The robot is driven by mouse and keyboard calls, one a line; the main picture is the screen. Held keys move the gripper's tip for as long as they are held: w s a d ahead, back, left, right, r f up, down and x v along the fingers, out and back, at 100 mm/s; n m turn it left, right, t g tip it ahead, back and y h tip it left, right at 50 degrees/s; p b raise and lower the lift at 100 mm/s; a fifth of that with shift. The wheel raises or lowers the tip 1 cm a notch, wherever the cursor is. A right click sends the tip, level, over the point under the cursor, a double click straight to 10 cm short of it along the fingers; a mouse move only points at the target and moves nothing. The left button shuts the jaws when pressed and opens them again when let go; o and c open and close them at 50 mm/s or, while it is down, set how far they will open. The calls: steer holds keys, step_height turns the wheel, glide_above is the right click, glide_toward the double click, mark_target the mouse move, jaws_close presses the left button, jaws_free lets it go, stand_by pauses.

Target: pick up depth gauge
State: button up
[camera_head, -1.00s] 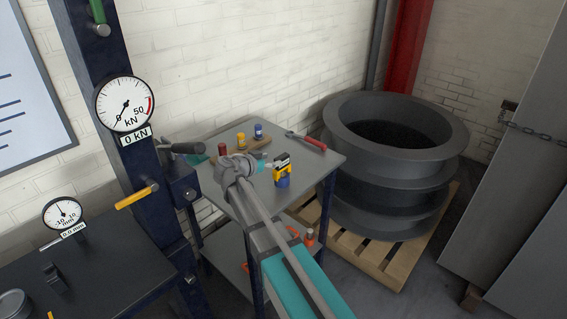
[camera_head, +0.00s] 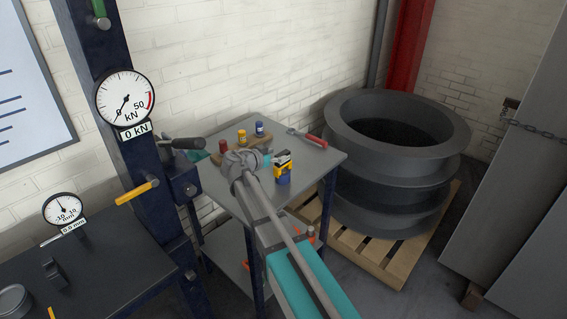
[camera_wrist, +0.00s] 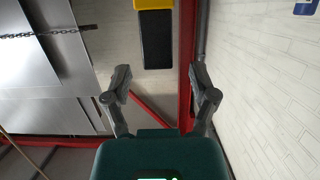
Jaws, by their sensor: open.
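A small yellow and black device with a blue lower part (camera_head: 283,168), which I take for the depth gauge, stands upright on the grey cart top. In the wrist view a yellow and black piece (camera_wrist: 156,38), likely the same device, shows at the top edge, partly cut off and ahead of the fingertips. My gripper (camera_wrist: 160,84) is open, with nothing between its two fingers. In the head view my gripper (camera_head: 268,160) is just left of the device, partly hidden by my arm; I cannot tell the exact gap.
On the cart (camera_head: 318,160) a wooden block (camera_head: 262,140) with a red, a yellow and a blue-capped item lies behind my gripper. A red-handled tool (camera_head: 312,139) lies at the back right. Large grey rings (camera_head: 390,190) on a pallet stand to the right, a press column (camera_head: 140,160) to the left.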

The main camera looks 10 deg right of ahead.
mark_target(286, 151)
steer(key=shift+b+x, duration=0.9)
steer(key=shift+x, duration=1.7)
steer(key=shift+f, duration=0.15)
steer(key=shift+c, duration=0.2)
jaws_close()
